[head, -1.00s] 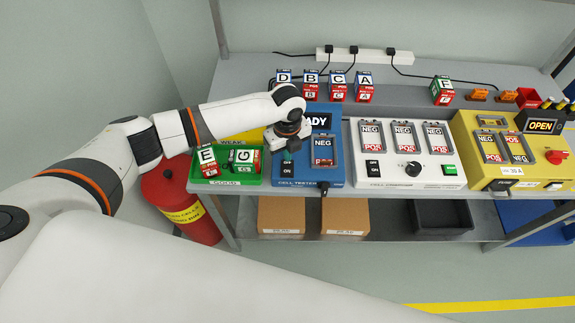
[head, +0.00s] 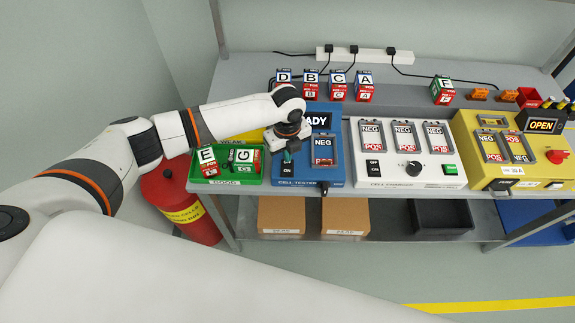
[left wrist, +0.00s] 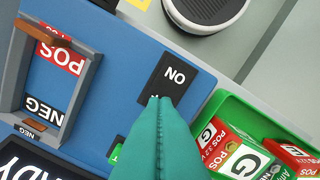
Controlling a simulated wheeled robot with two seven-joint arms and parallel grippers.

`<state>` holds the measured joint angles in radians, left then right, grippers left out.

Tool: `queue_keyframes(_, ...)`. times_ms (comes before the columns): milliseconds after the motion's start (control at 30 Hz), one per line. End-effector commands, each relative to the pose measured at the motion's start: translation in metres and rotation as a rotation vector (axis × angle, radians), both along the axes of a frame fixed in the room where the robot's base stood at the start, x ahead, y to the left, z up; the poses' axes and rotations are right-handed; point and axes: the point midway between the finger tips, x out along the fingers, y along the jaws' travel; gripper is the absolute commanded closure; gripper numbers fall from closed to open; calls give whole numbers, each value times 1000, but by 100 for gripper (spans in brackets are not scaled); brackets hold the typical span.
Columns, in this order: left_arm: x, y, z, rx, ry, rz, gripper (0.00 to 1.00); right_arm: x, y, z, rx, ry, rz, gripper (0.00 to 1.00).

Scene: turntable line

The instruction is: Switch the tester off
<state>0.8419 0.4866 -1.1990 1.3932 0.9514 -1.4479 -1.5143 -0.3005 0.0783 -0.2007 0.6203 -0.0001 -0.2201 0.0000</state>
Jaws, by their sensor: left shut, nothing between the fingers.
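The blue cell tester (head: 325,178) stands on the bench. Its display (head: 318,121), partly hidden by my left arm, shows letters ending in "ADY". Its black switch (head: 287,171) is at the front left; in the left wrist view the switch (left wrist: 172,78) shows "ON", and its other end is hidden behind the fingers. My left gripper (head: 288,158) is shut and empty, with its teal fingertips (left wrist: 158,102) pointing down over the switch; I cannot tell whether they touch it. A bit of green shows beside the fingers. The tester's slot (head: 324,149) looks empty. My right gripper is not in view.
A green tray (head: 226,181) with cells E and G is left of the tester. A white charger (head: 405,175) and a yellow unit (head: 495,178) stand to the right. Several cells (head: 337,88) line the back. A red extinguisher (head: 185,205) stands below left.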

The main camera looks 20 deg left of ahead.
Motion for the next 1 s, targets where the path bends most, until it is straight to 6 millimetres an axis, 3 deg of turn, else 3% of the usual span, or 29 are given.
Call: queue_keyframes(1000, 0, 0, -11, -1, 1, -1, 100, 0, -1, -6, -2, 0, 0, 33)
